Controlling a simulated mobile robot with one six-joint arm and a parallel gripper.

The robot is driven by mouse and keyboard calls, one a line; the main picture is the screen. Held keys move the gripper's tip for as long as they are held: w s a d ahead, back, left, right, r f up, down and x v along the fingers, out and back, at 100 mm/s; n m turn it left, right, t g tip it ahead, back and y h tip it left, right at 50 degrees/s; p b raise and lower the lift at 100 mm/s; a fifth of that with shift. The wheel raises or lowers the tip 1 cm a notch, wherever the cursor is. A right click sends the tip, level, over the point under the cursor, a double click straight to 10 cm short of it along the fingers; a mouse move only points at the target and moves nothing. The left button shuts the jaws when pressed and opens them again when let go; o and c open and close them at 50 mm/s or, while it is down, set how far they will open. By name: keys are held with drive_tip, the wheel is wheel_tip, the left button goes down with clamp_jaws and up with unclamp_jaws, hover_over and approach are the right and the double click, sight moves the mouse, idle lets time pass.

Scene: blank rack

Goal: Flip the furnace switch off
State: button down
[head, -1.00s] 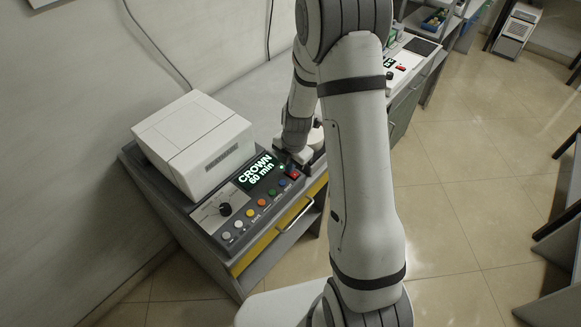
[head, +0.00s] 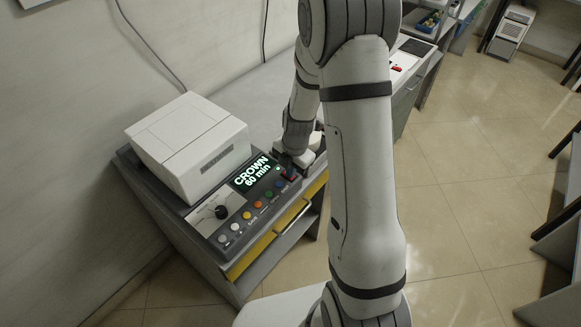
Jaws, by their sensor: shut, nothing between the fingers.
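The furnace is a white box (head: 185,145) on the bench. In front of it is a dark control panel with a lit screen (head: 252,172) reading "CROWN 60 min", a black knob (head: 221,212) and a row of coloured buttons (head: 258,205). A red switch (head: 290,175) sits at the panel's right end, partly hidden by my gripper (head: 287,169). My gripper points down at that end, close to the switch. It is shut and empty. I cannot tell whether it touches the switch, or the switch's position.
My arm crosses the middle of the view and hides part of the bench. A yellow drawer front (head: 252,258) with a metal handle (head: 295,218) lies below the panel. More bench equipment (head: 403,62) stands at the back right. The tiled floor (head: 470,200) at right is clear.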

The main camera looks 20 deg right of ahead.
wheel_tip(320, 180, up, 14)
drive_tip(key=s+d, duration=0.1)
drive_tip(key=shift+s+b, duration=0.15)
drive_tip(key=shift+b, duration=0.25)
drive_tip(key=shift+f, duration=0.1)
drive_tip(key=shift+w+a+b, duration=0.4)
drive_tip(key=shift+w+b, duration=0.2)
drive_tip(key=shift+b, duration=0.3)
drive_tip(key=f, duration=0.4)
drive_tip(key=w+f+p, duration=0.1)
drive_tip(key=f, duration=0.4)
drive_tip(key=a+f+p, duration=0.1)
drive_tip(key=f, duration=0.3)
drive_tip(key=shift+w+f, duration=0.2)
drive_tip(key=shift+f, duration=0.05)
